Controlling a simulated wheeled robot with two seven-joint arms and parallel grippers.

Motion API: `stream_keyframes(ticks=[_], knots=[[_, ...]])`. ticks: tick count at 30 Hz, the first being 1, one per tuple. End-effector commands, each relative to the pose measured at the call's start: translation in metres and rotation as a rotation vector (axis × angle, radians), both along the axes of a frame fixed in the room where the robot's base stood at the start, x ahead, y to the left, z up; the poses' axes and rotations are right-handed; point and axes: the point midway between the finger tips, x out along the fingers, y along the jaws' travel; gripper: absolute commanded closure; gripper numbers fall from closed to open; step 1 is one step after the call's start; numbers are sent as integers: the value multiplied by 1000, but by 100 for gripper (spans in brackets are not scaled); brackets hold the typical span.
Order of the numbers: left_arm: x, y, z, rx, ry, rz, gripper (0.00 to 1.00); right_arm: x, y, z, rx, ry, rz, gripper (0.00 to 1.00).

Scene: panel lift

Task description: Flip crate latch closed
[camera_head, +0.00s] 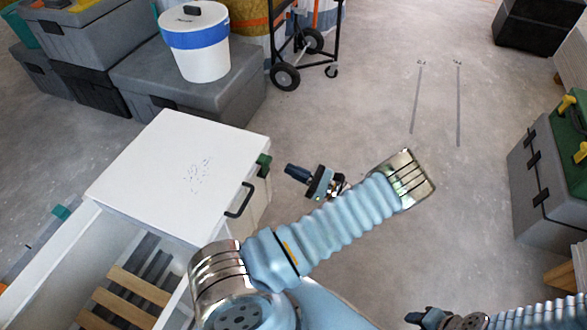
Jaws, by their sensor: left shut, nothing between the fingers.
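A white crate (150,165) with a flat white top stands at the left. A green and black latch (263,164) sits at its right corner, beside a black bar handle (239,200) on the front face. I cannot tell for sure whether the latch is open or closed. My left gripper (289,170) is shut and empty, just right of the latch, its dark blue fingertips pointing left and a small gap apart from it. My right gripper (413,317) is at the bottom edge, far from the crate; its finger state is unclear.
A white open compartment with wooden slats (122,305) lies below the crate top. Grey cases (185,85) and a white bucket with a blue band (196,40) stand behind. A hand truck (303,55) is at the back, a grey-green toolbox (550,165) at right. The middle floor is clear.

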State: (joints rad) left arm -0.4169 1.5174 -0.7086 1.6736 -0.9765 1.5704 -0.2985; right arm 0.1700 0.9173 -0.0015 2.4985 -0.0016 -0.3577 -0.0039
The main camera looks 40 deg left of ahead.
Motion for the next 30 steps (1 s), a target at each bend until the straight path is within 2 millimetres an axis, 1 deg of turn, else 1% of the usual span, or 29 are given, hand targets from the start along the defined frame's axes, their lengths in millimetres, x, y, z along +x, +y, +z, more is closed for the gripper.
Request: stream_keyframes(ticks=[2,3,9,12,15,18,21,30], knots=[[-2,-6,0,-1,1,2,100,0,0,0,0,-1,-1,57],[2,-15,-1,-2,-2,1,100,1,-1,-1,0,-2,-2,57],[15,-56,-1,-2,-1,1,100,0,0,-4,1,1,0,57],[21,-73,-1,-1,-1,1,100,0,0,-5,1,1,0,57],[25,-86,-1,0,0,2,100,0,1,-6,1,1,0,57],[28,-94,-1,0,-1,3,100,0,1,-7,1,2,1,57],[29,-98,0,1,1,3,100,0,1,-7,1,2,1,57],[29,-99,0,1,1,3,100,0,1,-7,2,1,1,57]])
